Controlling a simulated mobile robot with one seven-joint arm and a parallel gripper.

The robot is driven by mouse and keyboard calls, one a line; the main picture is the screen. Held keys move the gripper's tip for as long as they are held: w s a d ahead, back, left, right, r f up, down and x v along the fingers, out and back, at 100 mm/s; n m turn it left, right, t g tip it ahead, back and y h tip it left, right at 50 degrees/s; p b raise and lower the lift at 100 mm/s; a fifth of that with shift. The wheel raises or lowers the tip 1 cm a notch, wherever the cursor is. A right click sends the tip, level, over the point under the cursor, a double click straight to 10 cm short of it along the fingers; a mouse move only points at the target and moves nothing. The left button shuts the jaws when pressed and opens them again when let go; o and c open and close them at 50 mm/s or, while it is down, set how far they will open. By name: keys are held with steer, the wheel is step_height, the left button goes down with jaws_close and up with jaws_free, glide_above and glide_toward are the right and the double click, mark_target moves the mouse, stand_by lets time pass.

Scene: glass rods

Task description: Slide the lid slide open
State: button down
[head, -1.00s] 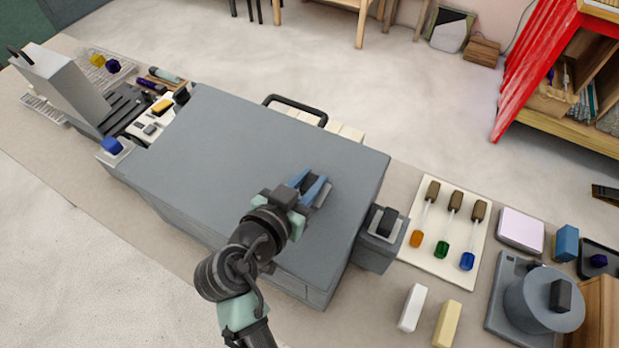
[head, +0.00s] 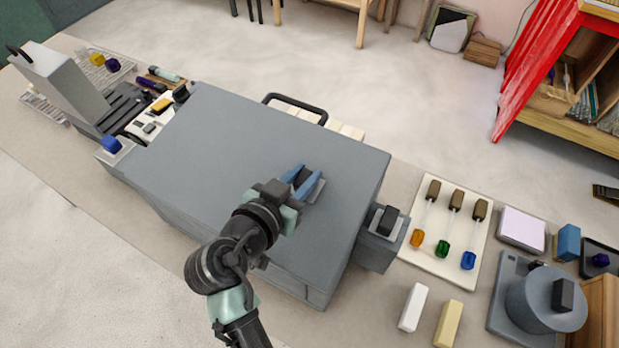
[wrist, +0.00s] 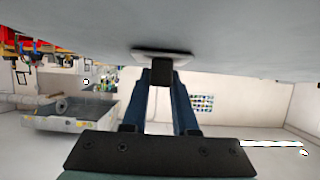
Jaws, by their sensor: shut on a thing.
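A large grey box (head: 250,140) fills the middle of the bench, with a flat top. A small light plate (head: 318,189), which I take to be the lid slide, lies on that top towards its right side. In the wrist view the plate (wrist: 183,55) sits flat against the grey surface, and a dark knob (wrist: 162,73) stands out from it. My gripper (head: 311,180) has blue fingers and is shut on this knob. The fingers also show in the wrist view (wrist: 162,88), one on each side of the knob. In the head view the fingers hide the knob and part of the plate.
A black bar handle (head: 296,104) stands at the box's far edge. A grey block with a black knob (head: 386,222) adjoins its right side. A pale tray (head: 447,265) with coloured-tipped rods lies further right. White (head: 413,307) and yellow (head: 447,323) blocks lie in front.

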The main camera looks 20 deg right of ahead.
mark_target(284, 170)
steer(key=w+a+b, duration=0.1)
steer(key=w+a, duration=0.1)
steer(key=w, duration=0.1)
steer(key=shift+a, duration=0.15)
steer(key=c, duration=0.7)
jaws_free()
steer(key=shift+s, duration=0.1)
steer(key=b+v, duration=0.3)
steer(key=v, duration=1)
